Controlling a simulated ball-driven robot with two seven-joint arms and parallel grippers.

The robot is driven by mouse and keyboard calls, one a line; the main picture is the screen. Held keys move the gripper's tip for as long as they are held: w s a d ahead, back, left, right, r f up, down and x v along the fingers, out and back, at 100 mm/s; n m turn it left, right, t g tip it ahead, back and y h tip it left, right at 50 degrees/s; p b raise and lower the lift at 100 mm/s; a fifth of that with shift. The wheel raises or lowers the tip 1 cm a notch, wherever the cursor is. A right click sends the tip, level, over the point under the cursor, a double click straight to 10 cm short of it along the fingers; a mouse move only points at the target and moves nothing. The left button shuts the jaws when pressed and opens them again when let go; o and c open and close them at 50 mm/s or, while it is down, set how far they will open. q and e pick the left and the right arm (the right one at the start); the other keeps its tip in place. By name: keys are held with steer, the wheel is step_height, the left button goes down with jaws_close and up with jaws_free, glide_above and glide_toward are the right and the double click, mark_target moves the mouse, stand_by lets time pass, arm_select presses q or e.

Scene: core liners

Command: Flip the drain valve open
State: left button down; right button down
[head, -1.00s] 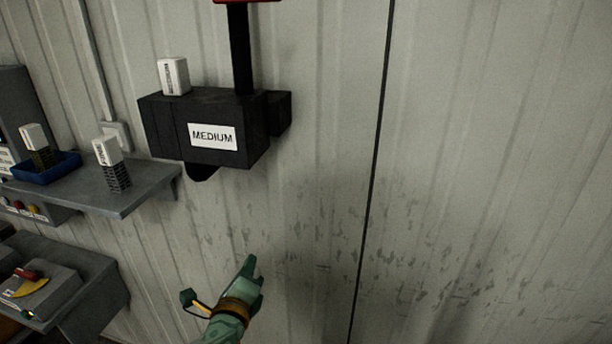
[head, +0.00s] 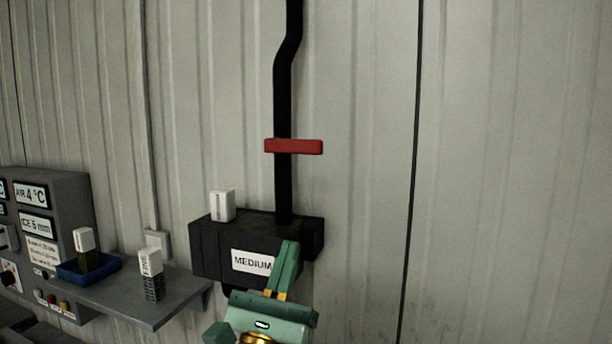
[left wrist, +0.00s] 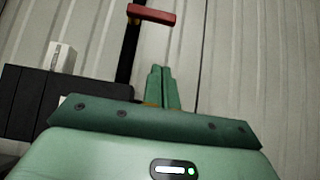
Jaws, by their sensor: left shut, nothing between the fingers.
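A red handle (head: 293,146) lies crosswise, roughly level, on a black vertical pipe (head: 283,185) that rises from a black box labelled MEDIUM (head: 212,262). The red handle also shows at the top of the left wrist view (left wrist: 151,15). My left gripper (head: 291,244) is shut and empty, its fingers pointing up in front of the box's right part and below the red handle. In the left wrist view the closed fingers (left wrist: 161,70) stand apart from the handle in the picture. My right gripper is not in view.
A white block (head: 222,205) stands on the box. A grey shelf (head: 185,298) to the left holds a white-topped mesh block (head: 151,275) and a blue tray (head: 70,272) with a similar block. A grey panel (head: 70,195) stands far left. The wall right of the pipe is bare.

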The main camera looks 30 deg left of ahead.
mark_target(293, 146)
arm_select(q)
steer(key=s+r+p+x, duration=0.2)
steer(key=p+x, duration=0.6)
steer(key=x, duration=0.4)
steer(key=shift+w+r+y+p, duration=0.25)
steer(key=shift+w+y+p, duration=0.05)
steer(key=shift+w+p, duration=0.1)
steer(key=shift+d, duration=0.1)
steer(key=shift+w+n, duration=0.1)
steer(key=shift+n, duration=0.2)
